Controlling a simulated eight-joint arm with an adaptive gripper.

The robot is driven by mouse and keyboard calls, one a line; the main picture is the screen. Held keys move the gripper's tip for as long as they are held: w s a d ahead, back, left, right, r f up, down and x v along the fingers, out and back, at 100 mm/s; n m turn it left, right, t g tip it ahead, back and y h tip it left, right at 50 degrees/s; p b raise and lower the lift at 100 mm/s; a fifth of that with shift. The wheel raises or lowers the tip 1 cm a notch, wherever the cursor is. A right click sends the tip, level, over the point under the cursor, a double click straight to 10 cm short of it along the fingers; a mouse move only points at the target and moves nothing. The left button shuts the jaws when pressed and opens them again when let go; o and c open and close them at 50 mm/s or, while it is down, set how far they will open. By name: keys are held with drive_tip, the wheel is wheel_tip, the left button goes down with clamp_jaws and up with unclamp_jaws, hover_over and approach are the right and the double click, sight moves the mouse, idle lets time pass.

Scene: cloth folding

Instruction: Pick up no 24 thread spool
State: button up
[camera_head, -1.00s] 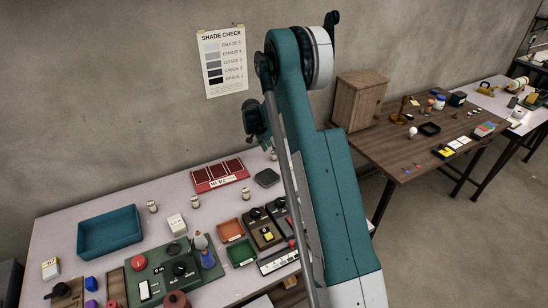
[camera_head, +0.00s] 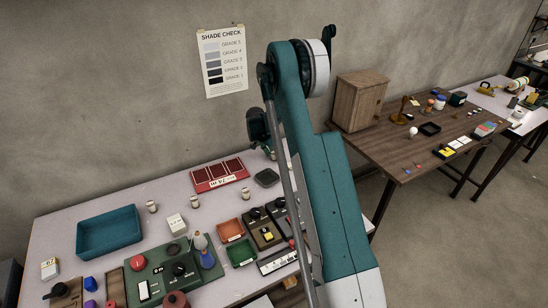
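Several small pale thread spools stand on the light table at the left. One spool (camera_head: 152,206) is right of the blue tray, another spool (camera_head: 194,201) is farther right, and a third spool (camera_head: 246,193) is below the dark grey pad. Another small pale piece shows at the table's back edge beside my arm, partly hidden. The numbers on the spools are too small to read, so I cannot tell which is no 24. My arm crosses the middle of the view. My gripper's fingers do not show; my arm covers the table's right part.
A blue tray (camera_head: 110,232), a red panelled case (camera_head: 219,175), a dark grey pad (camera_head: 266,178), small orange and green trays, and a green control board (camera_head: 160,275) crowd the light table. Clear table surface lies around the spools. A brown table (camera_head: 390,155) stands at right.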

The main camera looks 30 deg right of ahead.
idle(0.4)
drive_tip(key=c, duration=0.9)
drive_tip(key=shift+r, duration=0.15)
drive_tip(key=shift+r+p, duration=0.45)
drive_tip(key=shift+r, duration=4.4)
